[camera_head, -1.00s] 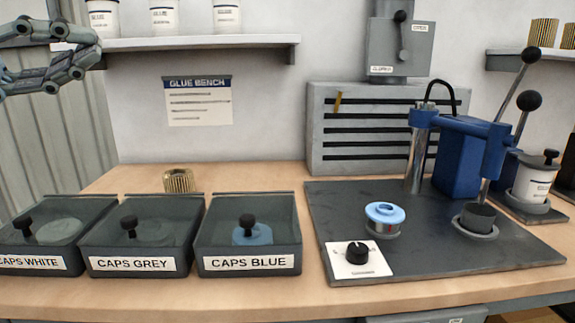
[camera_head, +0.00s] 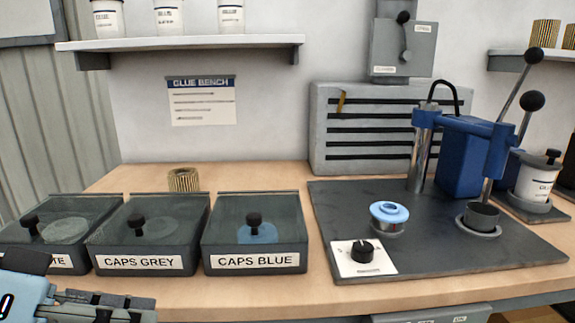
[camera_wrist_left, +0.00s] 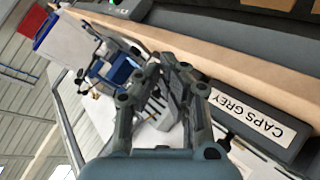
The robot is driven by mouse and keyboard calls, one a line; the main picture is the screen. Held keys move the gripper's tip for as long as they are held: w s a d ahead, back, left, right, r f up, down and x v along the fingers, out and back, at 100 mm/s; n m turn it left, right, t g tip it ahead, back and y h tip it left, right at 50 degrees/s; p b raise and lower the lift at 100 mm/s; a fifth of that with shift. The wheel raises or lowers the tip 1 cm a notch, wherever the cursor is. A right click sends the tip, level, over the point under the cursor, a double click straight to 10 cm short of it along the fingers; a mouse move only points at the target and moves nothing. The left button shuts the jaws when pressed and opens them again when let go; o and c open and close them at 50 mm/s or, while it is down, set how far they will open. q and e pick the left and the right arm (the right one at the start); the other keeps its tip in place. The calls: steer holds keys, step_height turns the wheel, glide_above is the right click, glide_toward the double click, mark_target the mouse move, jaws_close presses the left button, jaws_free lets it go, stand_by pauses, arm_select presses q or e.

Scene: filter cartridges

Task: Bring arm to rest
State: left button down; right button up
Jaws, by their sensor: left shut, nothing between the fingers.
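My left gripper (camera_head: 138,307) is low at the left of the head view, in front of the CAPS WHITE and CAPS GREY boxes. It is empty, and its fingers are closed together in the left wrist view (camera_wrist_left: 172,80). The CAPS GREY box (camera_head: 140,262) stands on the bench close behind it; its label shows at the right of the wrist view (camera_wrist_left: 255,112). The gripper partly covers the label of the CAPS WHITE box (camera_head: 75,262). My right gripper is in neither view.
The CAPS BLUE box (camera_head: 255,263) stands right of the grey one. A pleated filter (camera_head: 183,180) stands behind the boxes. A dark plate (camera_head: 440,258) carries a blue-capped part (camera_head: 389,213), a dial (camera_head: 362,252) and a blue press (camera_head: 462,160). A shelf (camera_head: 200,44) hangs above.

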arm_select(q)
steer(key=s+a+f+n+g+y, duration=0.2)
steer(key=s+a+f+n+y, duration=0.1)
steer(key=s+a+f+y, duration=0.8)
steer(key=s+a+f+g+b, duration=0.1)
steer(key=s+f+b, duration=0.15)
steer(key=f, duration=1.35)
steer(key=s+a+f+g+b, duration=0.15)
steer(key=s+f, duration=0.25)
steer(key=f, duration=1.2)
steer(key=s+a+f+b, duration=0.1)
steer(key=s+f, duration=1.4)
steer(key=s, duration=0.3)
steer(key=shift+f+n+g, duration=0.3)
steer(key=shift+g, duration=0.05)
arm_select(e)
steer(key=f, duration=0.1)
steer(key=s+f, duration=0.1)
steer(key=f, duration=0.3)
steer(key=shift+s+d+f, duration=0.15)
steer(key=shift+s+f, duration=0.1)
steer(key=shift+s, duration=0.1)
arm_select(q)
steer(key=shift+b, duration=0.3)
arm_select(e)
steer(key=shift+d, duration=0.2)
arm_select(q)
steer(key=shift+w, duration=0.1)
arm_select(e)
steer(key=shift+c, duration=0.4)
